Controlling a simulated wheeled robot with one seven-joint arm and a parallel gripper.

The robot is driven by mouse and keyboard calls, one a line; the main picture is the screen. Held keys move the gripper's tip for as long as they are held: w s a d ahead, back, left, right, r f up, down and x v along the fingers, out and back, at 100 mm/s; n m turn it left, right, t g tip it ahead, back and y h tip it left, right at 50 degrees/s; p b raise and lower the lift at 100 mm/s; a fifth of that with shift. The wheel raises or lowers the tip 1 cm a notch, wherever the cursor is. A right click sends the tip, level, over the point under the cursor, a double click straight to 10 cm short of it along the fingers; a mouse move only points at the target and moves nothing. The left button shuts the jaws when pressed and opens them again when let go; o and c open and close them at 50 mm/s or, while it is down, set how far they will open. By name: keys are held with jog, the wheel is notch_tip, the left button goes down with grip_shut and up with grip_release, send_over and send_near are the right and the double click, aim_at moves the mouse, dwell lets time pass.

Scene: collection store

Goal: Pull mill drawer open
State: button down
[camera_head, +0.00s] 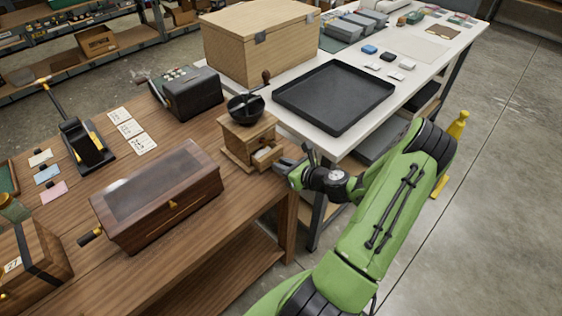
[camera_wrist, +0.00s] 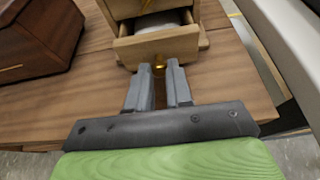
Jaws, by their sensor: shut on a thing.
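The wooden coffee mill (camera_head: 246,138) stands near the right end of the brown table, with a dark bowl and a crank on top. Its small drawer (camera_head: 266,154) sticks out part way at the front, towards my gripper. In the wrist view the drawer (camera_wrist: 157,47) shows a gap behind its front panel with something pale inside. My gripper (camera_head: 284,167) is at the drawer front. In the wrist view its two grey fingers (camera_wrist: 160,72) are closed around the small brass knob (camera_wrist: 158,70) on the drawer front.
A dark wooden box (camera_head: 158,195) with a crank stands left of the mill. A black tray (camera_head: 333,96) and a large wooden case (camera_head: 262,44) are on the white table behind. Cards (camera_head: 132,129) and a dark machine (camera_head: 187,92) lie farther left.

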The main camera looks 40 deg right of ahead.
jog(key=s, duration=0.3)
jog(key=shift+s+r, duration=0.1)
jog(key=shift+r, duration=0.05)
jog(key=shift+w+f, duration=0.2)
jog(key=shift+w, duration=0.15)
jog(key=shift+s+r, duration=0.1)
jog(key=shift+s, duration=0.15)
jog(key=c, duration=1)
grip_release()
jog(key=shift+w, duration=0.1)
jog(key=shift+c, duration=0.2)
jog(key=p+v, duration=0.2)
jog(key=v, duration=1.3)
jog(key=shift+s+r, duration=0.2)
jog(key=shift+s, duration=0.15)
